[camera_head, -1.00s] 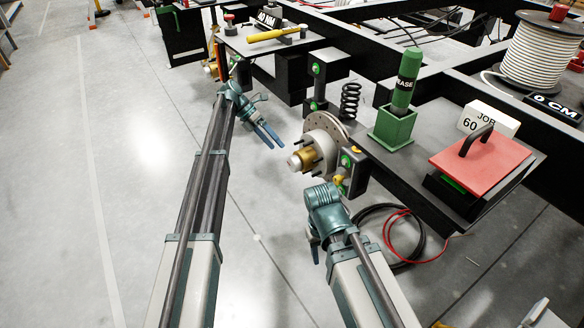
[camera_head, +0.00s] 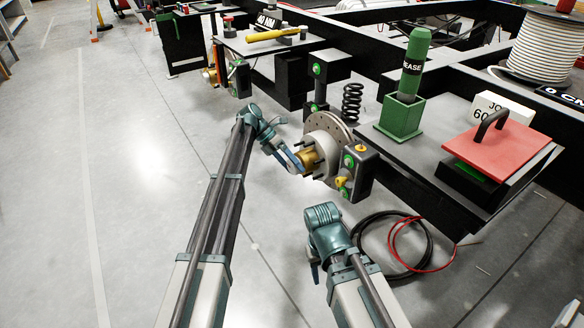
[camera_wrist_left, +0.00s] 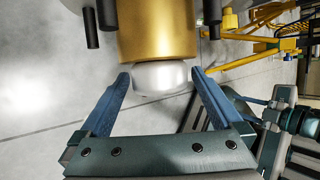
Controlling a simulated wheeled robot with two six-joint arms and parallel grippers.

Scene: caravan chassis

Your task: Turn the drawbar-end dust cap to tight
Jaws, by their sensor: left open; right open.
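A gold hub (camera_head: 309,159) sticks out from a brake disc (camera_head: 340,131) on the near axle. In the left wrist view, the gold hub (camera_wrist_left: 157,30) ends in a pale silver dust cap (camera_wrist_left: 161,78). My left gripper (camera_head: 296,165) is open; in the left wrist view its blue fingertips (camera_wrist_left: 160,72) stand on either side of the cap. Whether they touch it, I cannot tell. In the head view the fingers mostly hide the cap. My right gripper (camera_head: 313,268) hangs low, away from the hub, partly hidden by its own wrist.
Dark studs (camera_wrist_left: 106,14) surround the hub. A black box with green and yellow buttons (camera_head: 355,170) sits right of the disc. A second gold hub (camera_head: 209,75) is farther back. Black and red cables (camera_head: 395,243) lie on the floor. Open floor lies left.

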